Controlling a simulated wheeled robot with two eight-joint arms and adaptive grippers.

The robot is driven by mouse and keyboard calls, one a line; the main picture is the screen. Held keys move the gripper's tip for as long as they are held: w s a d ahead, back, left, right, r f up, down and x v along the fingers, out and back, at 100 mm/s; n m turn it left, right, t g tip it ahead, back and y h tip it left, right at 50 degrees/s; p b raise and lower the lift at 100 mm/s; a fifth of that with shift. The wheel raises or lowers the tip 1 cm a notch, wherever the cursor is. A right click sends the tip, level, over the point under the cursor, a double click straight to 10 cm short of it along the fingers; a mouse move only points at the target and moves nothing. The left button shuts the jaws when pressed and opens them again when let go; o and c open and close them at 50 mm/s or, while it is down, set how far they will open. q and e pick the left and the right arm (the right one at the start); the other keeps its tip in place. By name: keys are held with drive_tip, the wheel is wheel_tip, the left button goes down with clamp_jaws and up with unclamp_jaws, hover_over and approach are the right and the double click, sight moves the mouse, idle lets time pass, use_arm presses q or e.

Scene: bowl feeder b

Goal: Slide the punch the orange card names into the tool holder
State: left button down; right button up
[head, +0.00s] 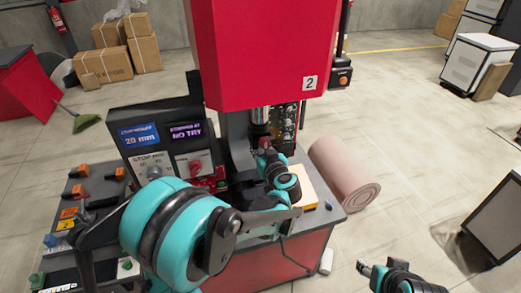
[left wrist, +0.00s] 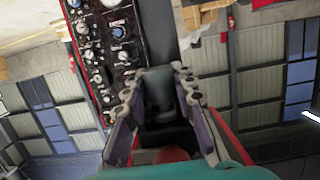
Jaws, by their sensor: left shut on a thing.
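My left gripper (head: 264,150) is shut on a punch, seen in the left wrist view as a dark grey cylinder (left wrist: 160,92) between the two finger pads. It is at the front of the red press, just below the grey tool holder (head: 259,114) under the ram. Whether the punch touches the holder is hidden. An orange card (head: 67,224) that seems to read 2 lies on the dark bench at left. My right gripper (head: 366,268) is at the lower right, away from the press; its fingers are too small to read.
The red press (head: 262,50) carries a 2 label. A display panel (head: 158,140) reads 20 mm and NO TRY. Several orange-handled pieces (head: 79,170) sit on the left bench.

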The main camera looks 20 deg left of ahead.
use_arm(q)
drive_tip(key=shift+w+a, duration=0.1)
drive_tip(key=c, duration=1.2)
unclamp_jaws()
drive_tip(key=shift+o, duration=0.2)
drive_tip(key=v, duration=1.2)
drive_tip(key=shift+w, duration=0.1)
